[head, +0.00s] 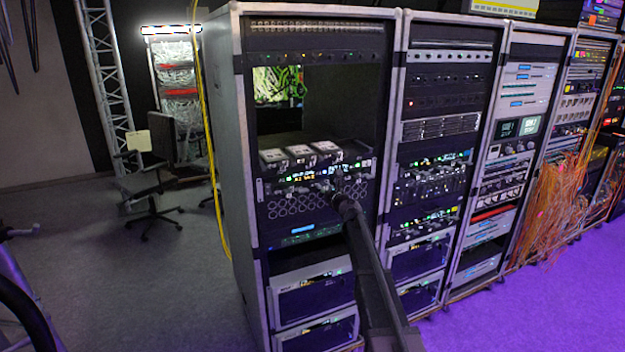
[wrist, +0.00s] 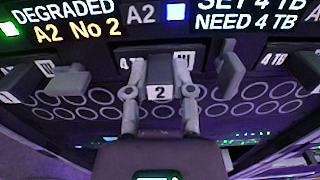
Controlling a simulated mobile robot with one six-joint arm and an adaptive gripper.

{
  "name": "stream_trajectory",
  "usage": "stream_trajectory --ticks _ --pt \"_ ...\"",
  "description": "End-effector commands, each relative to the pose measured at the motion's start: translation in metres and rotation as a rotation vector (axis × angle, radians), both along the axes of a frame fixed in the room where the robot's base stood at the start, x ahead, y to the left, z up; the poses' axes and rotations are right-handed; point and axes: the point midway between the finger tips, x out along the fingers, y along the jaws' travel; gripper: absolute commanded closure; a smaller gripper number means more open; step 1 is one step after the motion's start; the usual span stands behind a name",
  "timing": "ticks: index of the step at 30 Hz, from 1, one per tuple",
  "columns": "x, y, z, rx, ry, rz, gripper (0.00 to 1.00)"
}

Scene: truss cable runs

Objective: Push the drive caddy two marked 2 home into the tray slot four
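The drive caddy marked 2 (wrist: 160,92) is a dark block with a white number label, in the middle of the wrist view. My gripper (wrist: 160,72) has one finger on each side of it, the tips close against its sides. The caddy stands at the tray front (wrist: 100,105), which has rows of round holes; its depth in the slot is hidden. A display above reads "DEGRADED A2 No 2" (wrist: 75,22). In the head view my gripper (head: 333,195) is at the tray in the nearest rack, and my arm hides part of it.
Grey latch handles stick out left (wrist: 68,80) and right (wrist: 230,72) of the caddy. Three light-topped units (head: 299,153) lie on a ledge above the tray. More racks (head: 440,130) stand to the right, with orange cables (head: 560,200).

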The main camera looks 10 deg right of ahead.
Motion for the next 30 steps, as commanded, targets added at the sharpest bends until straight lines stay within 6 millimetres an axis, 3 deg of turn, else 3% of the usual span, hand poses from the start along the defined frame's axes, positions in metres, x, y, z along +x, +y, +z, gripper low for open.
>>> stream_trajectory --ticks 30 --pt "-0.014 -0.005 0.002 0.001 0.000 0.000 1.00"
